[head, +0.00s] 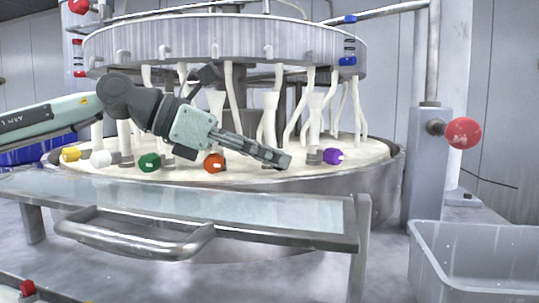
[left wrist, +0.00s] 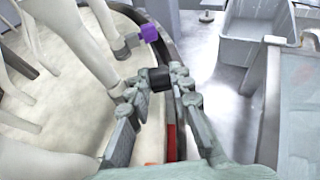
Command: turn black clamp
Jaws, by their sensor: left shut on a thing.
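The black clamp (left wrist: 160,78) is between the fingertips of my left gripper (left wrist: 160,86) in the left wrist view. The gripper is shut on it. In the head view my left gripper (head: 282,160) reaches in from the left over the front of the round platen, between the orange-red clamp and the purple clamp. The black clamp is hidden by the fingers there. Its turn angle cannot be told. My right gripper is not in view.
Purple (head: 333,156), orange-red (head: 214,163), green (head: 149,162), white (head: 101,159) and yellow (head: 71,154) clamps line the platen's front. A steel shelf with a handle (head: 135,244) stands before it. A grey bin (head: 475,262) and a red knob (head: 463,133) are at right.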

